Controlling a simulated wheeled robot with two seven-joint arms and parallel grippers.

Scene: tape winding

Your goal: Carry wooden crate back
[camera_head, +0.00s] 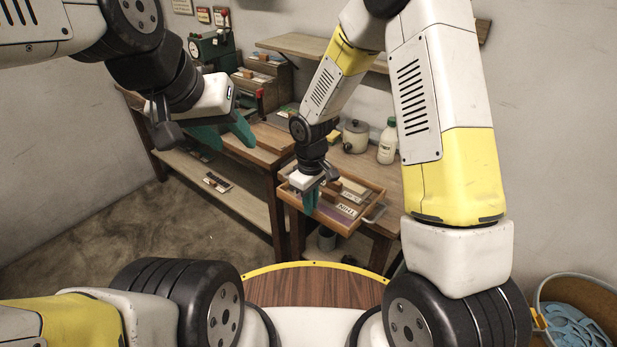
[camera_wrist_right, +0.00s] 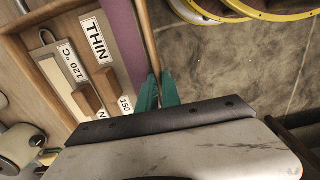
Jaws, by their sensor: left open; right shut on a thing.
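The wooden crate (camera_head: 362,180) is an open, shallow box at the front edge of the right-hand bench. It holds cards labelled THIN and 120 °C, small wooden blocks and a purple strip. My right gripper (camera_head: 318,197) is at the crate's near left side. In the right wrist view its teal fingers (camera_wrist_right: 159,92) are shut on the crate's thin side wall (camera_wrist_right: 149,38). Whether the crate's underside touches the bench is hidden. My left gripper (camera_head: 228,132) is open and empty, left of the crate, in front of the left bench.
A lidded pot (camera_head: 355,137) and a white bottle (camera_head: 388,141) stand on the bench behind the crate. A green machine (camera_head: 213,48) stands at the back left. A bin with blue material (camera_head: 575,325) is at lower right. Open floor (camera_head: 130,225) lies left.

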